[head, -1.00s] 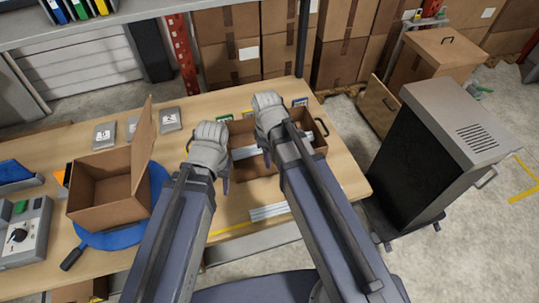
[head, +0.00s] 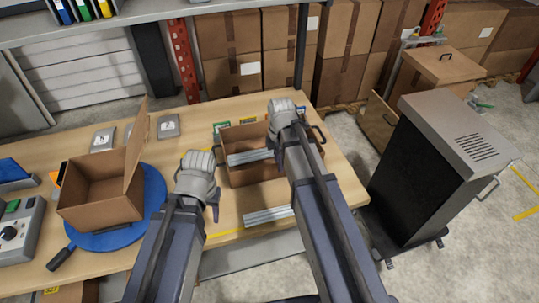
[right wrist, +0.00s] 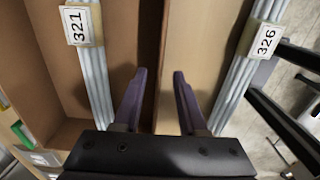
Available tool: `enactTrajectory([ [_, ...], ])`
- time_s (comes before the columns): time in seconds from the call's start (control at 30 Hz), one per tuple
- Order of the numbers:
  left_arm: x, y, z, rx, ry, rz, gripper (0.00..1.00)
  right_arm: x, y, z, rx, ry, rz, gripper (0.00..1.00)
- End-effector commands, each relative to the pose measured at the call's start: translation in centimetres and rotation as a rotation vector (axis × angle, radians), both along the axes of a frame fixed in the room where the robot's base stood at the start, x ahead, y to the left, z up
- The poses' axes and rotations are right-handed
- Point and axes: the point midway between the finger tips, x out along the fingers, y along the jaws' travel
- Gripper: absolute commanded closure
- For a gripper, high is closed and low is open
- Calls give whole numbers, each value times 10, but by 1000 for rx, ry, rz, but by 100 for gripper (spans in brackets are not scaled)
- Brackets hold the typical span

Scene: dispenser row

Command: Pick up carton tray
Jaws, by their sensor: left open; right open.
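The carton tray (head: 250,176) is an open brown box with dark handles, on the right part of the table. A silver bundle (head: 250,157) lies in it; in the right wrist view a bundle labelled 321 (right wrist: 92,75) lies inside. My right gripper (head: 279,152) is over the tray's right part, its fingertips largely hidden by my arm in the head view. In the right wrist view the open right fingers (right wrist: 155,78) appear on either side of the tray's wall; contact cannot be told. My left gripper (head: 213,210) is open and empty, left of the tray's near-left corner.
A bundle labelled 326 (right wrist: 245,65) lies outside the tray, near the table's front edge. An open carton (head: 100,200) stands on a blue turntable (head: 151,190) to the left. A black and grey cabinet (head: 420,165) stands right of the table.

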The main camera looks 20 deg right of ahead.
Motion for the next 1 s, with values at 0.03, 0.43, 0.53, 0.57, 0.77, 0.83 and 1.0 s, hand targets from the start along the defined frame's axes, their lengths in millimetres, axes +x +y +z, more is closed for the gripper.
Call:
enactTrajectory([
  [0.03,0,0,-7,0,0,0,50,0,0,-7,0,0,0,59],
  [0.43,0,0,-25,0,0,0,50,0,0,-25,0,0,-1,59],
  [0.53,0,0,-38,0,0,0,50,1,0,-38,0,0,-1,59],
  [0.57,0,0,-42,0,0,0,50,1,0,-42,0,0,-1,59],
  [0.77,0,0,-59,0,0,0,50,1,0,-59,0,0,-1,59],
  [0.83,0,0,-58,0,0,0,50,1,0,-58,0,0,-1,59],
  [1.0,0,0,-57,0,0,0,50,1,0,-57,0,0,-1,59],
])
